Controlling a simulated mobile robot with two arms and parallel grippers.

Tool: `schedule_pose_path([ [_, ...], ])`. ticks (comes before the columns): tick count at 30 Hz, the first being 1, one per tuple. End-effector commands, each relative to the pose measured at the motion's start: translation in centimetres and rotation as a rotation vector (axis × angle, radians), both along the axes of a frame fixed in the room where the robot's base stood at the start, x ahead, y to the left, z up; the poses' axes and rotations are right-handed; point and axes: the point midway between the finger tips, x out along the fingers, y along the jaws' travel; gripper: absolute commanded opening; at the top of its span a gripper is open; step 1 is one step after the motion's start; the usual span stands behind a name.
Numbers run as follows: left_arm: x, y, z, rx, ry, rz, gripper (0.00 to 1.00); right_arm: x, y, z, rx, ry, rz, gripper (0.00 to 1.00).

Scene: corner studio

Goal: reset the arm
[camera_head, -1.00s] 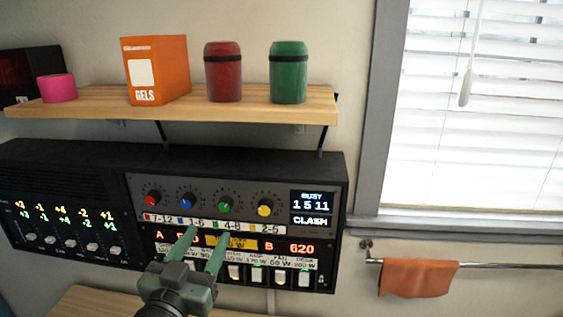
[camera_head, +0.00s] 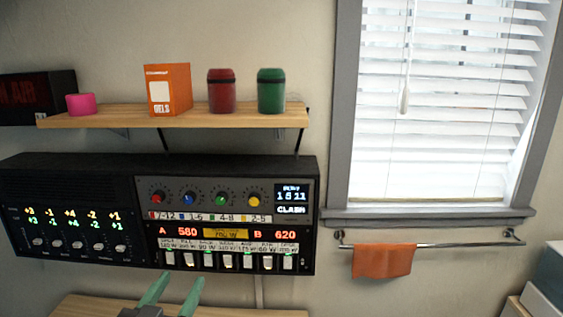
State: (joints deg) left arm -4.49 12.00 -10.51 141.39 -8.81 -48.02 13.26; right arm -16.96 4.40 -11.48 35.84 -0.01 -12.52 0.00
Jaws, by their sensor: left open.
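My left gripper (camera_head: 170,288) shows at the bottom of the head view, its two green fingers apart with nothing between them. It is below the lower edge of the black control panel (camera_head: 75,187), in front of a wooden surface, and looks apart from the panel. The panel's switch row (camera_head: 227,262) and its four coloured knobs are uncovered. The panel's displays read 580 beside A and 620 beside B, and a small screen (camera_head: 291,197) shows CLASH. My right gripper does not show.
A wooden shelf (camera_head: 215,119) above the panel carries a pink roll (camera_head: 80,104), an orange box (camera_head: 168,90), a red canister (camera_head: 221,92) and a green canister (camera_head: 271,91). A towel rail (camera_head: 450,244) with an orange cloth (camera_head: 382,261) is at right, under the window. Boxes (camera_head: 541,292) stand at lower right.

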Motion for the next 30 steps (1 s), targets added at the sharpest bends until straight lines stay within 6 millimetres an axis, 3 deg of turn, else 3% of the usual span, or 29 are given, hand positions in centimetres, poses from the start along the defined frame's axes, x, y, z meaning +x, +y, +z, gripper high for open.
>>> schedule_pose_path([
  [8, -1.8, 0.7, -6.7, 0.018, 0.216, 0.025, 0.50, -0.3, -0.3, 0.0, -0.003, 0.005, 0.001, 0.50],
  [14, -5.4, 1.3, -13.9, 0.044, 0.465, 0.039, 0.50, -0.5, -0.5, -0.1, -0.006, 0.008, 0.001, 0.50],
  [21, -13.9, 1.8, -23.5, 0.086, 0.862, 0.032, 0.50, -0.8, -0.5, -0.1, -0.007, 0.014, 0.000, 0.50],
  [24, -17.6, 1.9, -26.2, 0.101, 1.004, 0.020, 0.50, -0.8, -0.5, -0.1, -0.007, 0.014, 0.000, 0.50],
  [30, -24.8, 1.9, -29.8, 0.124, 1.251, -0.013, 0.50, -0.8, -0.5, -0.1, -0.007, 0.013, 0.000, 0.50],
])
